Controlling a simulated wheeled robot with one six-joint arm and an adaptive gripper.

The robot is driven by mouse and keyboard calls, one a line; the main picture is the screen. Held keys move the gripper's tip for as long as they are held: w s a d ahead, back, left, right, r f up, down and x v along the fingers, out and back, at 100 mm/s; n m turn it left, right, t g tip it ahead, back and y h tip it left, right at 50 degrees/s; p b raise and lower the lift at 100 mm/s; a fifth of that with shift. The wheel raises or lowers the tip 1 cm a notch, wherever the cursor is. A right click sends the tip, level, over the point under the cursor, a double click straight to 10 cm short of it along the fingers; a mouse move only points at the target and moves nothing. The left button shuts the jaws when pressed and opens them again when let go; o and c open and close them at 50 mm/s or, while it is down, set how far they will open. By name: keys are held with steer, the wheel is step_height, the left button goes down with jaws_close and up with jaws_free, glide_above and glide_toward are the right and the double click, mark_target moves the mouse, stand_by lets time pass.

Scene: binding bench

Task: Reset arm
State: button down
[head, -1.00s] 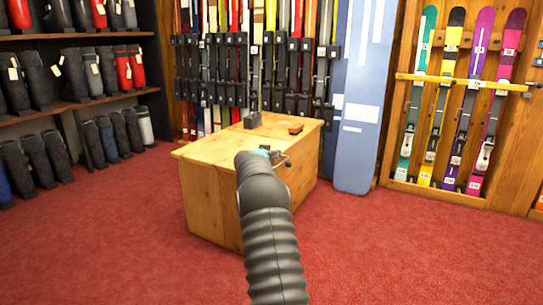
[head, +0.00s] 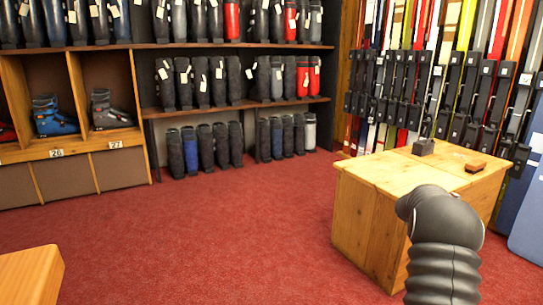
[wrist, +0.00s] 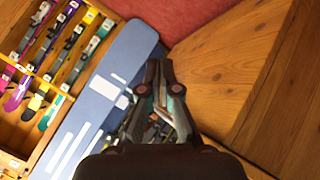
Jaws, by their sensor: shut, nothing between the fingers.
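My gripper (wrist: 160,100) shows in the wrist view with its dark fingers together and nothing between them. It is close beside the wooden bench (wrist: 205,75), and a blue board (wrist: 105,85) is seen past it. In the head view my arm rises at the lower right in front of the bench (head: 360,205), and the gripper itself is hidden behind the arm. A dark grey block (head: 423,147) and a small brown block (head: 475,166) rest on the bench top, apart from each other.
Boot shelves (head: 230,105) stand along the back wall. Cubbies (head: 75,140) with boots stand at the left. A wooden corner (head: 30,280) juts in at the lower left. Skis (head: 450,70) line the wall behind the bench. The red carpet (head: 190,235) between is clear.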

steer(key=s+a+r+n+t+y+p, duration=0.1)
steer(key=s+a+r+n+y+p, duration=0.1)
steer(key=s+a+r, duration=0.5)
steer(key=s+a+r+n+t+y+p, duration=0.1)
steer(key=s+a+r+y+p, duration=0.3)
steer(key=s+a, duration=1.4)
steer(key=s+a+r+n+t+y+p, duration=0.2)
steer(key=s+a+r, duration=1)
steer(key=a, duration=0.9)
steer(key=shift+s+r+n+y+p, duration=0.15)
steer(key=shift+s+n+y+p, duration=0.35)
steer(key=shift+n+y+p, duration=0.45)
